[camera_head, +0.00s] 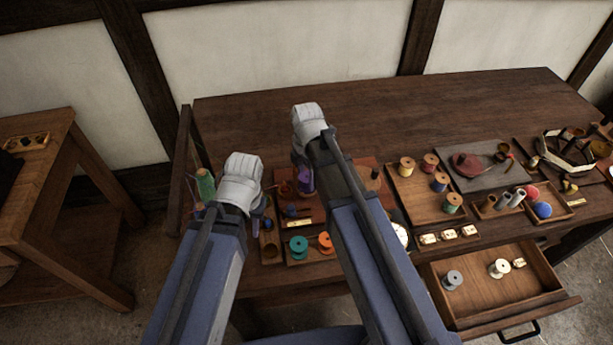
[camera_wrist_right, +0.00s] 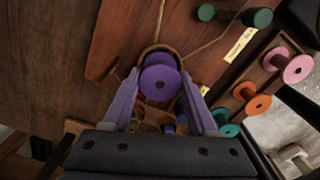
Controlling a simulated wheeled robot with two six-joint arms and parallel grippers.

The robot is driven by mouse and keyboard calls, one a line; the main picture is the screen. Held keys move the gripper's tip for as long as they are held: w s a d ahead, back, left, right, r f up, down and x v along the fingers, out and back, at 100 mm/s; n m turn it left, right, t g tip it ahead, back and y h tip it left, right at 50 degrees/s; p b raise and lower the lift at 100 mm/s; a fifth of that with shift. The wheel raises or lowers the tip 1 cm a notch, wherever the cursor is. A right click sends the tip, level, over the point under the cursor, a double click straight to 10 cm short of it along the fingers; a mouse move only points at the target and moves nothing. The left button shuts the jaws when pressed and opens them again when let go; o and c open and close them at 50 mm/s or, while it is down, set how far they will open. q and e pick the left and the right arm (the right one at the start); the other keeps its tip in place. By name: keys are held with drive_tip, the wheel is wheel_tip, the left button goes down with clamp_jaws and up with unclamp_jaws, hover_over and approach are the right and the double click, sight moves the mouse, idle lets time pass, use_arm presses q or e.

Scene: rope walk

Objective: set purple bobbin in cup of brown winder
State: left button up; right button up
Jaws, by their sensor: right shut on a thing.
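The purple bobbin (camera_wrist_right: 158,83) is between the fingers of my right gripper (camera_wrist_right: 160,98) in the right wrist view; that gripper is shut on it. The rim of a brown cup (camera_wrist_right: 158,48) shows behind the bobbin, which overlaps it in the picture. I cannot tell how deep the bobbin sits in the cup. In the head view my right gripper (camera_head: 304,172) is over the reddish-brown winder board, and its arm hides part of the board. My left gripper (camera_head: 258,207) is at the left of the table, its fingers mostly hidden by its wrist.
A green spool (camera_head: 206,185) stands by the left gripper. Teal (camera_head: 298,246) and orange (camera_head: 325,242) bobbins lie in a front tray. A spool tray (camera_head: 421,208) is to the right. The open drawer (camera_head: 510,303) juts out at the front right. The table's back is clear.

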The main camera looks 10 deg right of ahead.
use_arm(q)
drive_tip(key=shift+f, duration=0.15)
use_arm(e)
drive_tip(key=shift+f, duration=0.15)
drive_tip(key=o, duration=1.2)
drive_tip(key=shift+c, duration=0.2)
wheel_tip(320, 180, up, 8)
drive_tip(key=p, duration=0.8)
use_arm(q)
wheel_tip(320, 180, up, 8)
